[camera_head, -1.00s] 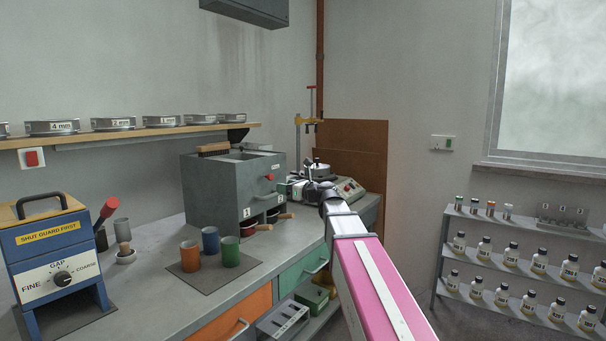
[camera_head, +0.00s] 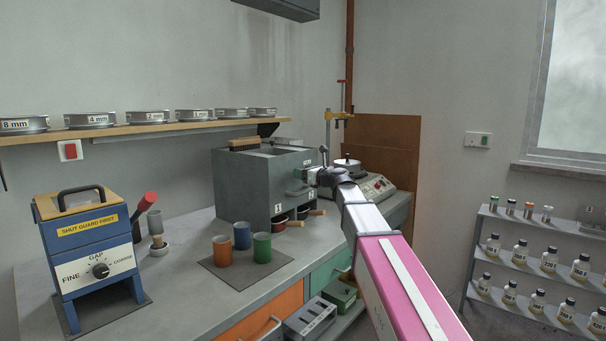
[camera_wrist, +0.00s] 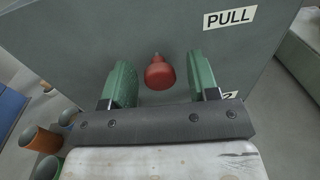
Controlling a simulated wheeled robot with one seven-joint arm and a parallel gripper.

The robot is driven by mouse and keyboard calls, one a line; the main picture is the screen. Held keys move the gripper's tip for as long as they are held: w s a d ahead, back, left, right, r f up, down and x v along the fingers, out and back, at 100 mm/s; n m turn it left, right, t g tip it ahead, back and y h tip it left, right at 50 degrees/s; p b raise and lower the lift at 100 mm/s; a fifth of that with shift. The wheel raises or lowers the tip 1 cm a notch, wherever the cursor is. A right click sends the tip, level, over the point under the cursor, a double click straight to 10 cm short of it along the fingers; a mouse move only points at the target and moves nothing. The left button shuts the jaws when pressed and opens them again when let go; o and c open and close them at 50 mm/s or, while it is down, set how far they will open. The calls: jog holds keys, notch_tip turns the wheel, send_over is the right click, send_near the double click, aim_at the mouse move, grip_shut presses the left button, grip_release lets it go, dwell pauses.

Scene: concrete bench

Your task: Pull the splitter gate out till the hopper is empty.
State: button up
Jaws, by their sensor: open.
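The splitter is a grey box hopper (camera_head: 240,180) on the bench, with a brush lying across its top. In the wrist view its grey front (camera_wrist: 100,30) fills most of the picture, with a PULL label at upper right. The red gate knob (camera_wrist: 159,76) sticks out from this front. My gripper (camera_wrist: 160,88) is open, its green fingers on either side of the knob with gaps to both. In the head view my gripper (camera_head: 313,177) is at the splitter's right front and hides the knob. The hopper's contents cannot be made out.
Orange, blue and green cups (camera_head: 241,236) stand on a dark mat in front. A blue crusher (camera_head: 90,240) is at left. A sieve shelf (camera_head: 150,131) runs along the wall behind.

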jog(key=shift+w+a, duration=0.2)
jog(key=shift+a, duration=0.05)
grip_shut()
jog(key=v, duration=0.4)
jog(key=shift+d, duration=0.35)
grip_release()
jog(key=shift+d, duration=0.1)
jog(key=shift+s, duration=0.1)
